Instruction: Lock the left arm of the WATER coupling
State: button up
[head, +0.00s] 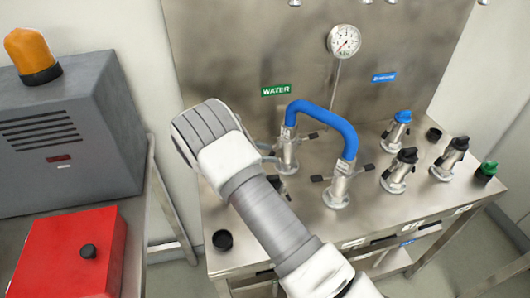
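The green WATER sign (276,90) is on the steel back panel. Below it a metal coupling (287,152) stands upright on the bench, with one end of a blue hose (322,112) on top. Its right arm (307,137) sticks out sideways with a dark tip. Its left arm (271,160) shows as a dark lever beside my wrist, partly hidden, so its exact position is unclear. The hose's other end sits on a second coupling (339,185) with side arms out. My arm reaches up from the bottom, left of the coupling; my gripper's fingers are not visible.
A pressure gauge (344,41) is above. A grey cabinet (65,140) and red box (70,255) stand left. A black cap (222,240) is near the bench front.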

jog(key=shift+a, duration=0.1)
jog(key=v, duration=0.7)
jog(key=shift+r, duration=0.2)
